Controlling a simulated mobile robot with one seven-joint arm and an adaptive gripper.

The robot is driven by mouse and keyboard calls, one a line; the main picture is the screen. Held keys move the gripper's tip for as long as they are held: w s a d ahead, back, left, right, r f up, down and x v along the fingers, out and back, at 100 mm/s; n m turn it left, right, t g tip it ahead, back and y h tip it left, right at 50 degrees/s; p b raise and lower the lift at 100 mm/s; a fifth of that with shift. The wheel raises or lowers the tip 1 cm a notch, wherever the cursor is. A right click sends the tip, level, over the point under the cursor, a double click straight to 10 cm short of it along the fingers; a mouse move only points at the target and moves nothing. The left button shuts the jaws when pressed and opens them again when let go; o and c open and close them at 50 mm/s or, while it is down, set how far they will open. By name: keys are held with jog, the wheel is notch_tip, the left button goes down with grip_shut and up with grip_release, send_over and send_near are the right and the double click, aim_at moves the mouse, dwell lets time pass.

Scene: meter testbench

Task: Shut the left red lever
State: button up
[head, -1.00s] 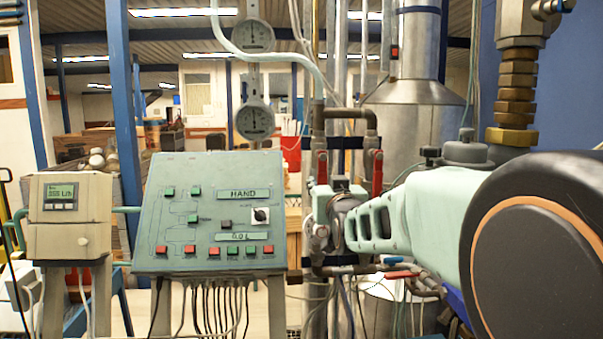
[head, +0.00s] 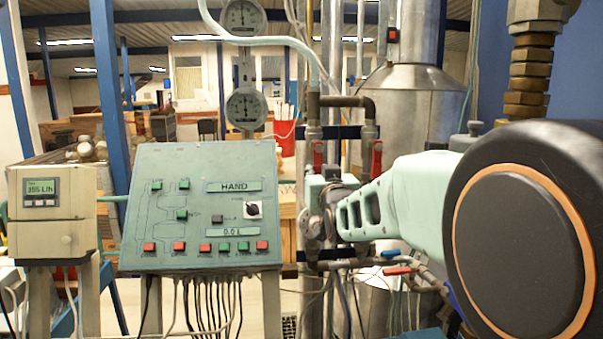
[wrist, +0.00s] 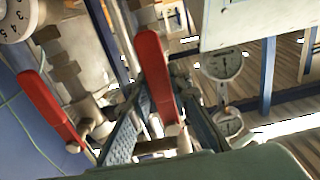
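The left red lever (head: 318,158) points up on the pipework in the head view. In the wrist view, which is turned over, it is the middle red lever (wrist: 154,75). The right red lever (head: 376,158) also points up; it is the red lever at left in the wrist view (wrist: 48,108). My gripper (wrist: 165,100) is open, with a finger on each side of the left lever. I cannot tell whether either finger touches it. In the head view my wrist and arm reach in from the right just below the levers, and the fingertips are hard to make out.
A green control panel (head: 205,215) stands left of the pipes, with a meter box (head: 55,215) further left. Two round gauges (head: 246,108) hang above. A lower pipe with a blue handle (head: 392,254) and a red handle (head: 398,271) runs below my arm.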

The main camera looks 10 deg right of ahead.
grip_shut()
jog(key=shift+d+b, duration=0.15)
jog(key=shift+b, duration=0.3)
jog(key=d+r+n+b, duration=0.4)
jog(key=n+b, duration=0.3)
jog(key=n, duration=0.7)
jog(key=shift+d+b, duration=0.4)
jog(key=shift+d, duration=0.2)
jog(key=shift+r, duration=0.2)
jog(key=o, duration=0.6)
grip_release()
jog(key=shift+f, duration=0.1)
jog(key=shift+o, duration=0.2)
